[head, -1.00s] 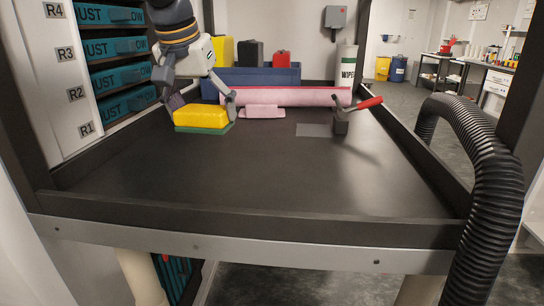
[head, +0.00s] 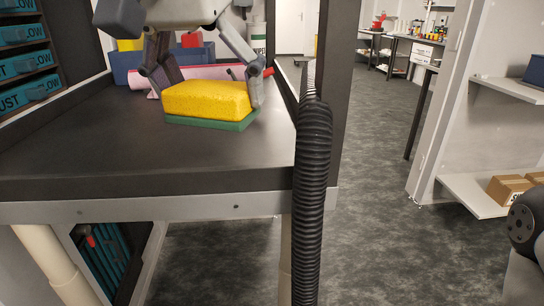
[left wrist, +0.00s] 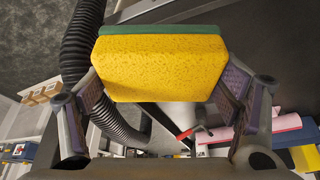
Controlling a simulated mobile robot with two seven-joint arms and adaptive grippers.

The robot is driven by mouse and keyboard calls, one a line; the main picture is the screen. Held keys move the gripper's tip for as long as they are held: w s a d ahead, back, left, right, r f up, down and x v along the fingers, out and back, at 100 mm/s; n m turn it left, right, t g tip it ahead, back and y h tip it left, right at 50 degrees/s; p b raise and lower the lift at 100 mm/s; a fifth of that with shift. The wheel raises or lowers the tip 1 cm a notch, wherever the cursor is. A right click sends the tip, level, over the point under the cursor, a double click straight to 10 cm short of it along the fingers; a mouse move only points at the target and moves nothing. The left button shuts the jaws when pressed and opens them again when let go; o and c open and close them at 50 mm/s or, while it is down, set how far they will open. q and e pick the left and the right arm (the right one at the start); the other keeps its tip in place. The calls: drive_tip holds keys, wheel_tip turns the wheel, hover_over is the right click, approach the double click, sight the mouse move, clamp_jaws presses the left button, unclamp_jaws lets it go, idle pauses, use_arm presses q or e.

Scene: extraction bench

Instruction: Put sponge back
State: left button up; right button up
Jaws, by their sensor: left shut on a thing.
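The sponge (head: 207,98) is yellow with a green scouring layer on its underside. My left gripper (head: 204,92) is shut on it, one finger at each end, and holds it above the black bench top near the right side. The left wrist view shows the sponge (left wrist: 160,68) between the two finger pads (left wrist: 160,85), green layer at the top of the picture. My right gripper is not in view.
A pink roll (head: 182,85) and a blue bin (head: 126,66) stand behind the sponge. A black corrugated hose (head: 312,170) hangs at the bench's right edge. White shelves (head: 470,193) with cardboard boxes (head: 508,188) stand at the right. Grey floor between is free.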

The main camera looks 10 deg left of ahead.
use_arm(q)
drive_tip(key=w+f, duration=0.8)
drive_tip(key=w, duration=0.1)
drive_tip(key=w+f, duration=0.4)
drive_tip(key=w, duration=0.1)
drive_tip(key=shift+a+f, duration=0.15)
drive_tip(key=shift+a, duration=0.15)
drive_tip(key=shift+f, duration=0.3)
drive_tip(key=shift+s, duration=0.1)
drive_tip(key=o, duration=1.2)
drive_tip(key=shift+f, duration=0.1)
drive_tip(key=shift+c, duration=0.2)
